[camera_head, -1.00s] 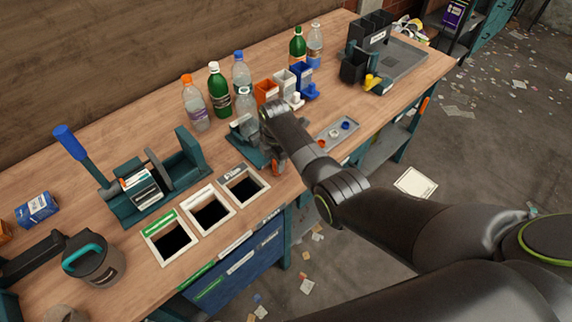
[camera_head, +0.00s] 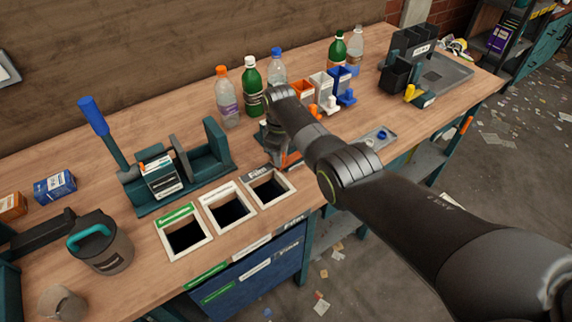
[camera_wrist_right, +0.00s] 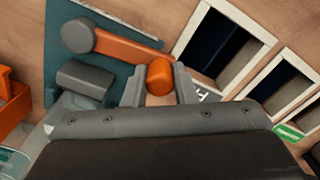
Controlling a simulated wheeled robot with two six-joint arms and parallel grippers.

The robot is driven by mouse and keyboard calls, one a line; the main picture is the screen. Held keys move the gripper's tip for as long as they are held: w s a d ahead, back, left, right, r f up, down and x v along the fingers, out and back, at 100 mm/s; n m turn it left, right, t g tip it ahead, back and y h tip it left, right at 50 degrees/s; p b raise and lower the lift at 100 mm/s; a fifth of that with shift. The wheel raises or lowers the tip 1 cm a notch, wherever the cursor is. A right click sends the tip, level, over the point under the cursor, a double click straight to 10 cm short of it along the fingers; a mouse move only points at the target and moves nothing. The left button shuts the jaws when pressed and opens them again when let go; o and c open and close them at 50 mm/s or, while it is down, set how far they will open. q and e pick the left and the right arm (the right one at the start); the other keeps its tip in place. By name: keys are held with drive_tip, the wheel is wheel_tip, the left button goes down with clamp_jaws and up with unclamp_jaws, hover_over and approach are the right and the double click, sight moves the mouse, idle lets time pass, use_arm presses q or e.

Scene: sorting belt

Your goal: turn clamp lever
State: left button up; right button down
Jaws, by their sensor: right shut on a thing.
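The clamp lever is an orange arm (camera_wrist_right: 128,48) on a round grey pivot, over a teal base plate (camera_wrist_right: 62,52), in the right wrist view. My right gripper (camera_wrist_right: 160,86) is shut on the lever's rounded orange end, with one grey finger on each side. In the head view my right gripper (camera_head: 277,148) is at the clamp, just behind the rightmost bin opening. A bit of orange lever (camera_head: 291,159) shows beside it. My forearm and wrist hide most of the clamp there. My left gripper is not in view.
Several bottles (camera_head: 251,88) stand behind the clamp, with small orange, white and blue holders (camera_head: 322,86) to their right. Framed bin openings (camera_head: 229,209) lie in front and left. A teal fixture with a blue-handled lever (camera_head: 93,115) and a grey jug (camera_head: 104,252) stand further left.

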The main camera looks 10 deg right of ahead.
drive_tip(key=shift+w+a+m+b, duration=0.2)
drive_tip(key=shift+w+m+b, duration=0.2)
drive_tip(key=shift+m+b, duration=0.15)
drive_tip(key=c, duration=1.2)
unclamp_jaws()
drive_tip(key=shift+o, duration=0.2)
drive_tip(key=shift+r, duration=0.1)
drive_tip(key=shift+r, duration=0.25)
wheel_tip(320, 180, up, 5)
drive_tip(key=shift+r+p, duration=0.15)
drive_tip(key=shift+p, duration=0.5)
wheel_tip(320, 180, up, 12)
drive_tip(key=b, duration=0.1)
drive_tip(key=shift+f, duration=0.25)
